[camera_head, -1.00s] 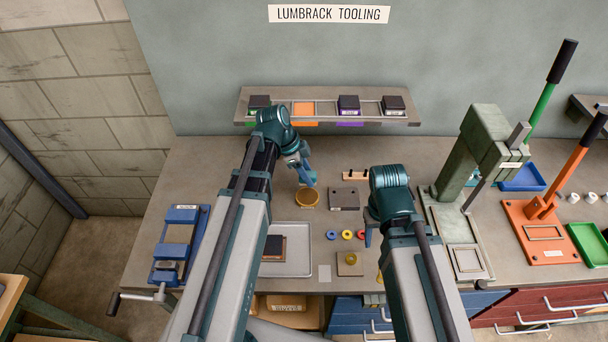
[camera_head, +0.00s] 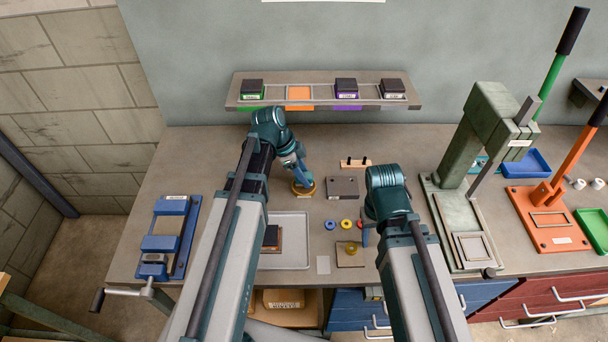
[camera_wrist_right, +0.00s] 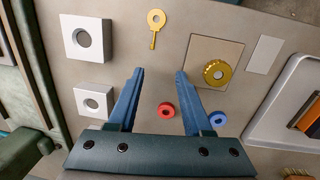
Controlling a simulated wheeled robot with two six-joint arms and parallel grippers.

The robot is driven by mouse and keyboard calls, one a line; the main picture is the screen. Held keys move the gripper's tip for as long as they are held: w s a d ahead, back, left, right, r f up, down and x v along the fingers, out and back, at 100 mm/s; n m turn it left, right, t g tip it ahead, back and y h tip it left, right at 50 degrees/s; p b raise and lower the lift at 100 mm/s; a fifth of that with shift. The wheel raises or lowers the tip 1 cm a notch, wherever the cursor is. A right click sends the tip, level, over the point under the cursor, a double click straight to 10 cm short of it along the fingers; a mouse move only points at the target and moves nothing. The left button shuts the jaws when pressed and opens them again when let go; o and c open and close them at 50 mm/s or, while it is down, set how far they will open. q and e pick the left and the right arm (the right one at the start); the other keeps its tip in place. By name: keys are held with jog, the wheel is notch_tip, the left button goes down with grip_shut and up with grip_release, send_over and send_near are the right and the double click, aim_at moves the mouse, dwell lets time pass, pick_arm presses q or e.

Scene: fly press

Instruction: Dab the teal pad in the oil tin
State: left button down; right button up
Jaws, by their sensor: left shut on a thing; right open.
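My right gripper is open and empty in the right wrist view (camera_wrist_right: 160,72), above the bench near a red ring (camera_wrist_right: 166,109) and a blue ring (camera_wrist_right: 218,118).
A grey tray (camera_head: 297,222) holds a dark block nearer than the tin. A grey block (camera_head: 342,187) stands right of the tin. A gold-knobbed plate (camera_head: 348,258) lies nearer. The green fly press (camera_head: 490,140) stands right; a blue vise (camera_head: 168,235) is far left.

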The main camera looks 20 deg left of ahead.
pick_arm(q)
jog(key=shift+f+b, duration=0.45)
jog(key=shift+b, duration=0.05)
pick_arm(e)
jog(key=shift+f, duration=0.45)
dwell(0.5)
